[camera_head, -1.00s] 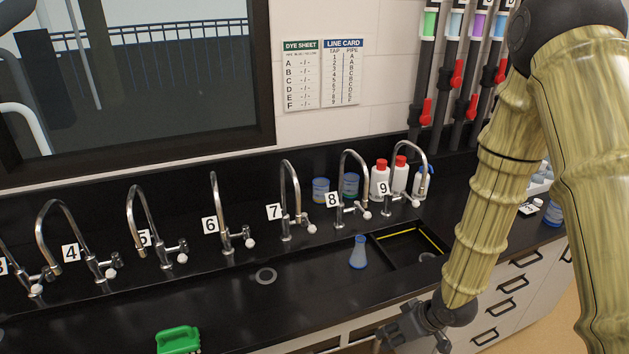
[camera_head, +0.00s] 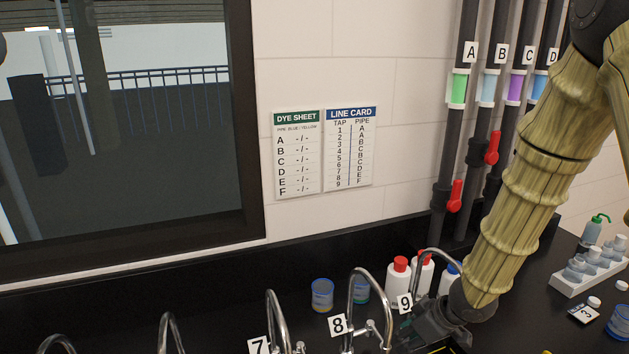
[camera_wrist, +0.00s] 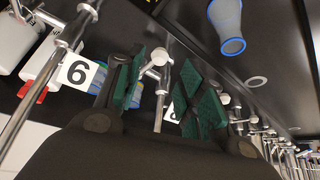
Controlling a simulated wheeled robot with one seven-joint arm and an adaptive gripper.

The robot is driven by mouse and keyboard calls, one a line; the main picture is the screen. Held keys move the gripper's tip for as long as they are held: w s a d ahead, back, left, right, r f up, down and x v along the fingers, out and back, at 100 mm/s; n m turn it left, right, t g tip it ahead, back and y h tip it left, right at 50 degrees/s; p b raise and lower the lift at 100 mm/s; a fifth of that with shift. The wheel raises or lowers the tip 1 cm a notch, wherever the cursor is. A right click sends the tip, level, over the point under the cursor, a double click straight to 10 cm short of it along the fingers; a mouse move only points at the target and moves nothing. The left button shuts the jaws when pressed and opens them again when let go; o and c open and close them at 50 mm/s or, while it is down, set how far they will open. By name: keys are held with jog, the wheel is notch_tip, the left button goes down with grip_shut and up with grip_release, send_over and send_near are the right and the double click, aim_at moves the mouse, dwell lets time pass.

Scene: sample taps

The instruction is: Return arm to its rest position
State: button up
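My arm (camera_head: 520,190) comes down from the upper right in the head view. My gripper (camera_head: 425,325) is at its lower end, overlapping the tap labelled 9 (camera_head: 437,254) in the picture; I cannot tell whether they touch. In the wrist view my gripper (camera_wrist: 162,92) has its green-padded fingers apart, with no held object visible between them. Tap parts show behind the fingers. Tap 9's label (camera_wrist: 77,71) appears upside down there. A blue-rimmed flask (camera_wrist: 229,24) stands apart from the fingers at the top.
Tap 8 (camera_head: 354,280) and tap 7 (camera_head: 270,300) stand to the left. Pipes with red valves (camera_head: 455,196) are on the wall. A white vial rack (camera_head: 590,276) is at right.

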jog(key=b+x, duration=0.2)
jog(key=x, duration=0.2)
jog(key=w+b+x, duration=0.1)
jog(key=b+x, duration=0.2)
jog(key=shift+w+a+f+b, duration=0.1)
jog(key=shift+f+b, duration=0.05)
jog(key=shift+b, duration=0.15)
jog(key=shift+a+f, duration=0.1)
jog(key=shift+f, duration=0.1)
jog(key=shift+s+a, duration=0.25)
jog(key=shift+s, duration=0.3)
jog(key=shift+w+f, duration=0.5)
jog(key=shift+w, duration=0.05)
jog(key=shift+v, duration=0.9)
jog(key=p+v, duration=0.6)
jog(key=shift+s+r+p, duration=0.3)
